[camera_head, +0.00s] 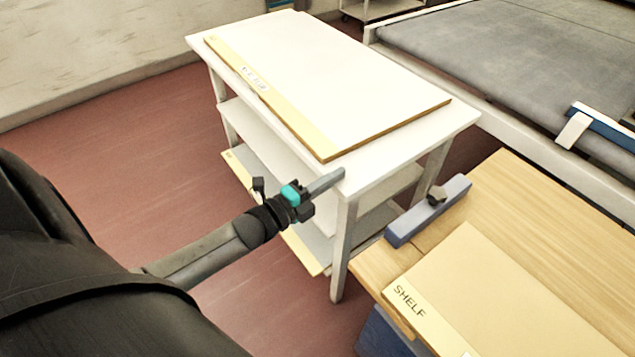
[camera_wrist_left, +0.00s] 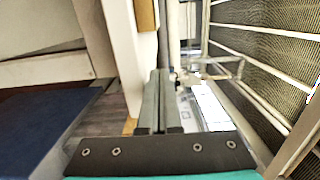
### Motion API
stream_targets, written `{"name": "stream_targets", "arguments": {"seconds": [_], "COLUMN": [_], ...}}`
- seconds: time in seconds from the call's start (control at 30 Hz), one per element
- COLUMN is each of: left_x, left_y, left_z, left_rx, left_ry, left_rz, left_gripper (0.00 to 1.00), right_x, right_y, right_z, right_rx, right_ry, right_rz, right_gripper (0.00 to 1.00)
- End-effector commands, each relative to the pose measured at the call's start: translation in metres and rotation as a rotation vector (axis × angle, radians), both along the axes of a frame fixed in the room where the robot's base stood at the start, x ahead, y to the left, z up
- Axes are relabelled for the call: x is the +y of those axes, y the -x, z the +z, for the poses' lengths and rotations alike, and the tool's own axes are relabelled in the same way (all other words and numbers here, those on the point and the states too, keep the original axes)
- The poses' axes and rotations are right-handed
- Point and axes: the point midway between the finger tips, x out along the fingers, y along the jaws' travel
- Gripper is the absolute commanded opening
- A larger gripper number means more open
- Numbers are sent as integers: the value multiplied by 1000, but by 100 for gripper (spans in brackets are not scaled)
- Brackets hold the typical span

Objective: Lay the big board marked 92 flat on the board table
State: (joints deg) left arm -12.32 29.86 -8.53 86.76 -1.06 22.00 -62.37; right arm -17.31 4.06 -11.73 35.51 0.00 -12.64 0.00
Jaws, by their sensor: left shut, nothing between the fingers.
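A big board (camera_head: 325,75), white with a yellow strip along its near edge, lies flat on the top of a white table (camera_head: 462,113) with shelves. A small label (camera_head: 255,78) sits on the strip, but I cannot read its marking clearly. My left gripper (camera_head: 340,175) is shut and empty, its fingertips close to the near corner of the white table. In the left wrist view, the shut fingers (camera_wrist_left: 157,85) are beside the white table edge (camera_wrist_left: 125,50); I cannot tell if they touch it. My right gripper is not in view.
Another yellow-edged board (camera_head: 240,168) is on the white table's lower shelf. At right, a wooden table (camera_head: 500,185) carries a board marked SHELF (camera_head: 500,300) and a blue bar (camera_head: 428,210) with a dark knob. A grey conveyor bed (camera_head: 480,45) runs behind. Red floor is open at left.

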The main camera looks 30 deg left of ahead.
Motion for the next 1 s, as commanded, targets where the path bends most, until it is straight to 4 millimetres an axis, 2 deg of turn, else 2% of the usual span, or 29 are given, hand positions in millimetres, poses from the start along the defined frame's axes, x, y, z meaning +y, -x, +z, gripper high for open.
{"name": "stream_targets", "arguments": {"seconds": [0.03,0.17,0.23,0.4,0.87,1.0], "left_x": [-2,-5,10,27,34,46], "left_y": [-9,-25,-22,-21,-20,-20], "left_z": [0,-1,-2,-1,0,-1], "left_rx": [-2,-1,4,3,1,2], "left_ry": [1,-2,-5,-2,1,-3], "left_rz": [1,1,1,1,1,3], "left_gripper": [0,0,0,0,0,0], "right_x": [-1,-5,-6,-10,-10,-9], "right_y": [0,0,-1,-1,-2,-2], "right_z": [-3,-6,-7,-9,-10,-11], "right_rx": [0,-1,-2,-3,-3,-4], "right_ry": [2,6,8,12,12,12], "right_rz": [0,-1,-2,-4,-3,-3], "right_gripper": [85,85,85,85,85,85]}}
